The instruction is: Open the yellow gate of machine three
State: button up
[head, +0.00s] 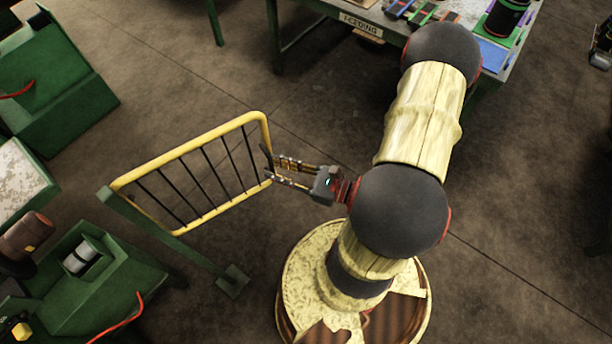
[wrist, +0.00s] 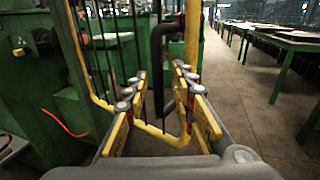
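The yellow gate (head: 190,150), a tubular frame with thin black bars, stands left of my arm in the head view. Its left end is at the top of a green post (head: 170,235). My gripper (head: 270,167) is at the gate's right end, its fingers pointing left. In the wrist view the gate's yellow tube (wrist: 193,40) rises just beyond the fingers, with a dark bent handle (wrist: 162,55) in front of it. My gripper (wrist: 160,78) is open, its fingertips on either side of the handle. I cannot tell whether they touch it.
Green machines (head: 55,85) stand along the left. A green table (head: 395,35) with a sign and coloured items is at the top, behind my arm. The floor (head: 310,125) between gate and table is clear. More tables (wrist: 285,40) line the right of the wrist view.

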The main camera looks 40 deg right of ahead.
jog(key=v, duration=1)
dwell(0.7)
jog(key=s+a+r+n+g+y, duration=0.1)
jog(key=a+r+n+g, duration=0.15)
jog(key=n+g, duration=0.5)
jog(key=s+a+r+n+g+y, duration=0.1)
jog(key=a+n+g, duration=0.3)
jog(key=n+g, duration=0.35)
jog(key=w+a+r+n+t+h, duration=0.1)
jog(key=w+r+n+t+h, duration=0.1)
jog(key=r+n+h, duration=0.3)
jog(key=w+a+r+n+t+h, duration=0.2)
jog(key=r+n+h, duration=0.3)
jog(key=r+n, duration=0.5)
notch_tip(320, 180, up, 5)
jog(key=shift+w+a+f+n+t, duration=0.2)
jog(key=shift+w+a+n+t, duration=0.1)
jog(key=shift+w, duration=0.2)
